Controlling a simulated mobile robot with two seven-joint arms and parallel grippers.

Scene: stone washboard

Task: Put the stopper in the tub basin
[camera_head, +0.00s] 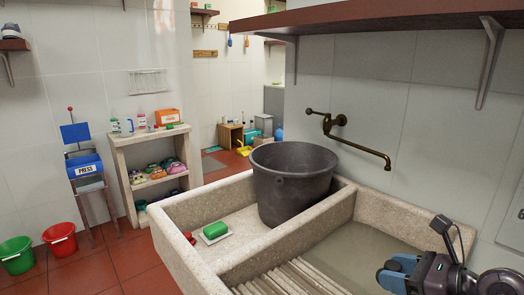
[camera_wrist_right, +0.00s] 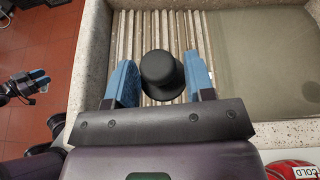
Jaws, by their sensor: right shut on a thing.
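My right gripper (camera_wrist_right: 162,85) is shut on the black round stopper (camera_wrist_right: 162,72) and holds it over the ribbed washboard (camera_wrist_right: 125,35) in the right wrist view. The same gripper (camera_head: 392,278) shows at the lower right of the head view, where the stopper cannot be made out. The stone tub has a basin with a smooth grey floor (camera_head: 375,245), right of the washboard. It also shows at the right of the wrist view (camera_wrist_right: 255,60). My left gripper (camera_wrist_right: 30,84) is at the left of the wrist view, outside the tub; its opening is unclear.
A large dark bucket (camera_head: 291,190) and a green soap bar (camera_head: 215,230) on a white dish stand in the tub's left compartment. A brass tap (camera_head: 355,140) reaches out over the tub. A red-and-white COLD object (camera_wrist_right: 293,170) lies at the wrist view's lower right.

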